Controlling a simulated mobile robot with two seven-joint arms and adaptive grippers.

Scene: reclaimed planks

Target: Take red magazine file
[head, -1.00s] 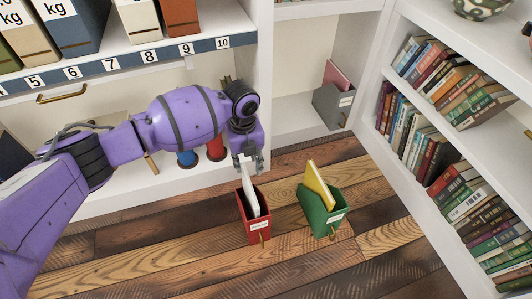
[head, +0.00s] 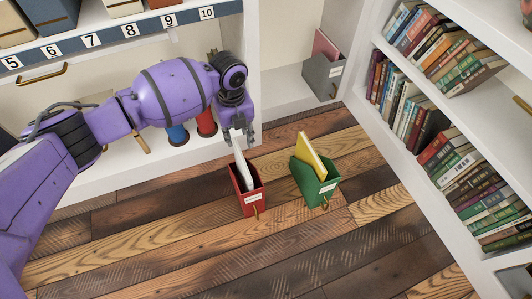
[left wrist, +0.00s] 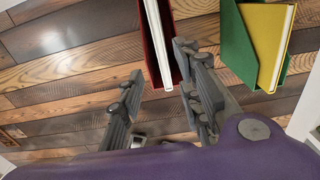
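The red magazine file (head: 253,200) stands on the plank floor with a white booklet (head: 244,170) sticking up out of it. A pale label and a brass pull are on its front. My left gripper (head: 239,134) is just above its back end, fingers pointing down. In the left wrist view my left gripper (left wrist: 160,62) has its fingers spread, with nothing held. The red file (left wrist: 153,62) and the white booklet (left wrist: 158,35) show at the top there, partly between the fingers. Whether a finger touches them I cannot tell. My right gripper is not in view.
A green magazine file (head: 314,184) with a yellow book (head: 311,156) stands close right of the red one. A grey file (head: 322,77) sits in the shelf behind. A bookcase (head: 400,161) is at the right. Blue and red cylinders (head: 206,122) stand behind my arm. The front floor is clear.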

